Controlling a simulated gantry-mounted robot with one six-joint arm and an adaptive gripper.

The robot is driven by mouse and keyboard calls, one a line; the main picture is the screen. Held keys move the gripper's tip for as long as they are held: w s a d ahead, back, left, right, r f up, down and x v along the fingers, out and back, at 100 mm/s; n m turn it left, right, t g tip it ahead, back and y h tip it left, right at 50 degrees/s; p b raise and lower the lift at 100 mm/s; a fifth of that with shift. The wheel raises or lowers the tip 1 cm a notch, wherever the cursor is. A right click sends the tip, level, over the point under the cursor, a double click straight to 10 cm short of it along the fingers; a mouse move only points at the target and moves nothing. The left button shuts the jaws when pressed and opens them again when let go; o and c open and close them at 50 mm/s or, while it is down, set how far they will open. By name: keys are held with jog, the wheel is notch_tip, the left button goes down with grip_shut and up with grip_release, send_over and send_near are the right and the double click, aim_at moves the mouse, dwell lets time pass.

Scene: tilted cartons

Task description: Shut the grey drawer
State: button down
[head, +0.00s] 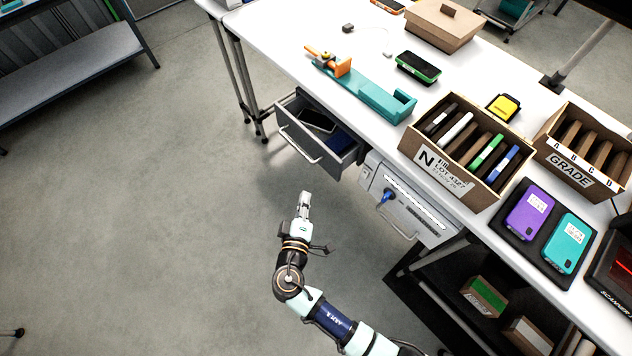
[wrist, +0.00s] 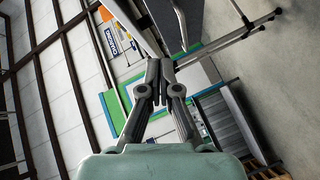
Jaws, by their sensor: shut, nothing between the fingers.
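The grey drawer (head: 310,150) hangs open under the white table, pulled out toward the lower left. Its front panel carries a bar handle (head: 299,148). A dark phone-like item (head: 318,121) and a dark blue item (head: 341,141) lie inside. My gripper (head: 305,197) is shut and empty, in front of the drawer and apart from it, lower in the head view. In the wrist view, the closed fingers (wrist: 159,65) are at the centre. A grey panel (wrist: 178,22) and a metal bar (wrist: 182,27) show above them; they look like the drawer front and handle.
A light grey locked drawer unit (head: 405,205) with a blue key (head: 387,196) is right of the open drawer. The white table (head: 300,62) holds cartons (head: 455,170) and a teal fixture (head: 370,95). The floor left of my arm is clear.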

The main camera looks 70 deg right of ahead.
jog(key=s+f+n+t+h+b, duration=0.1)
jog(key=s+f+n, duration=0.1)
jog(key=f+n, duration=0.15)
jog(key=s+f+n+t, duration=0.1)
jog(key=s+f+n, duration=0.1)
jog(key=f, duration=0.3)
jog(key=b, duration=0.2)
send_near(329, 166)
jog(key=w+d, duration=0.1)
jog(key=w, duration=0.2)
jog(key=d, duration=0.2)
jog(key=d+b, duration=0.1)
jog(key=d, duration=0.1)
jog(key=shift+s, duration=0.4)
jog(key=shift+s+d, duration=0.25)
jog(key=shift+d, duration=0.25)
